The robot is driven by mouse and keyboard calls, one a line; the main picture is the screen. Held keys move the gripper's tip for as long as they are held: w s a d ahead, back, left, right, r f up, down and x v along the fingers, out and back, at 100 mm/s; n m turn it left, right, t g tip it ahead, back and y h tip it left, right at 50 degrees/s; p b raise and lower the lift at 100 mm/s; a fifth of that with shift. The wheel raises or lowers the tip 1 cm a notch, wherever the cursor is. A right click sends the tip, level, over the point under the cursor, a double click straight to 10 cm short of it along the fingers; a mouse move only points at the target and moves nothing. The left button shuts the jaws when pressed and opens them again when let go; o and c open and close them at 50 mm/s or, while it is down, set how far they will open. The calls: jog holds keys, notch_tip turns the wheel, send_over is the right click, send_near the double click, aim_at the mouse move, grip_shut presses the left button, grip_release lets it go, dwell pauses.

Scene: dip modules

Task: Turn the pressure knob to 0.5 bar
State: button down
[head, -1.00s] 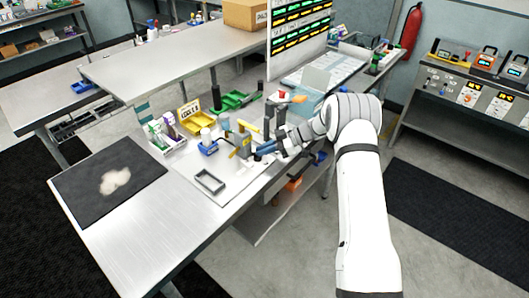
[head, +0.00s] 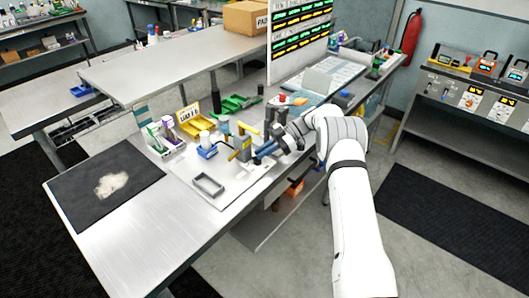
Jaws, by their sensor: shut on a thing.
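My gripper (head: 264,152) is at the yellow and grey fixture (head: 241,152) on the near workbench. Its blue fingers are closed and point left at the fixture, close against its right side. The pressure knob is too small and too covered by the fingers to make out, and its setting cannot be read. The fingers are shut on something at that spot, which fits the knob. My white arm comes in from the lower right.
A grey rectangular frame (head: 207,186) lies in front of the fixture. A blue holder with a white bottle (head: 205,138), a yellow bin (head: 190,120) and a green tray (head: 233,104) stand behind. A dark mat (head: 75,187) lies left. The front bench is clear.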

jog(key=shift+s+a+f, duration=0.15)
jog(key=c, duration=1.5)
grip_release()
jog(key=b+v, duration=0.2)
jog(key=v, duration=0.4)
jog(key=shift+d, duration=0.25)
jog(key=shift+w+d+r, duration=0.45)
jog(key=shift+d, duration=0.05)
jog(key=shift+o, duration=0.6)
